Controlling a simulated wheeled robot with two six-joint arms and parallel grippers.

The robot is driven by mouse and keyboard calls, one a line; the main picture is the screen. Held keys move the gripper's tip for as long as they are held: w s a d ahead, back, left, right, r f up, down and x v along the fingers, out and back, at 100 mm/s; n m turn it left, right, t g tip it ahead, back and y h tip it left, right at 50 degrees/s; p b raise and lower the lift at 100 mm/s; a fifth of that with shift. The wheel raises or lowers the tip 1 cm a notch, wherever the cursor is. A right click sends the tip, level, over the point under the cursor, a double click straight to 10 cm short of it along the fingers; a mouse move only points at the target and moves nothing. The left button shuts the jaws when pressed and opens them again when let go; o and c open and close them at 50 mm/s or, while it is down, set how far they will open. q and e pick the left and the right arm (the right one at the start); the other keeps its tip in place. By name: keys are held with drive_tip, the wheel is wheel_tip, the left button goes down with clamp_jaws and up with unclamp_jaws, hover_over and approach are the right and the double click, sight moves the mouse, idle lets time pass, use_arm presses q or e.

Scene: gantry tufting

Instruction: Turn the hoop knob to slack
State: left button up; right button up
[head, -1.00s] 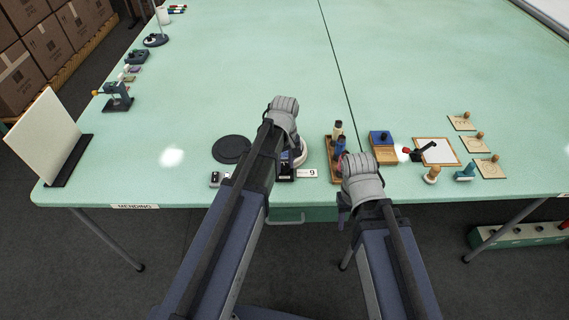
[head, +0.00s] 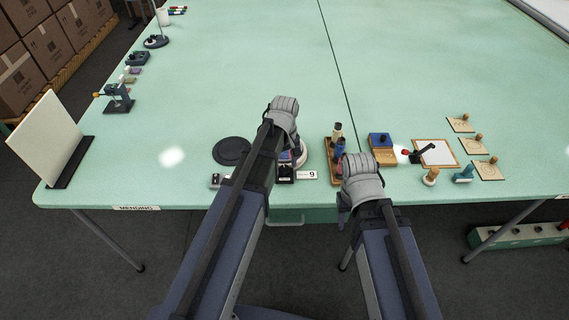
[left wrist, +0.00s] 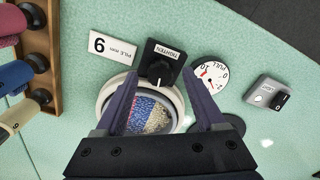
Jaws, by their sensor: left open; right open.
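The hoop knob (left wrist: 160,74) is a round black knob with a white pointer line on a black block (head: 286,173) marked TIGHTEN. It sits at the edge of the round white-rimmed hoop (left wrist: 168,122), which holds blue, red and tan striped fabric. My left gripper (left wrist: 159,80) is open above the hoop, its fingers on either side of the knob in the left wrist view. I cannot tell whether they touch it. In the head view my left arm hides the fingers and part of the hoop. My right gripper (head: 345,208) is open and empty near the table's front edge.
A 0-10 dial (left wrist: 208,76), a grey switch box (left wrist: 268,94) and a pile card (left wrist: 114,46) surround the knob. A wooden rack of spools (head: 335,172) stands between my grippers. A black disc (head: 231,151) lies to the left. The middle of the table is clear.

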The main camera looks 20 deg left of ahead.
sight(285, 168)
use_arm(q)
wheel_tip(285, 168, up, 7)
drive_tip(key=p, duration=0.6)
drive_tip(key=shift+f, duration=0.1)
use_arm(e)
wheel_tip(285, 168, up, 7)
drive_tip(key=shift+f, duration=0.15)
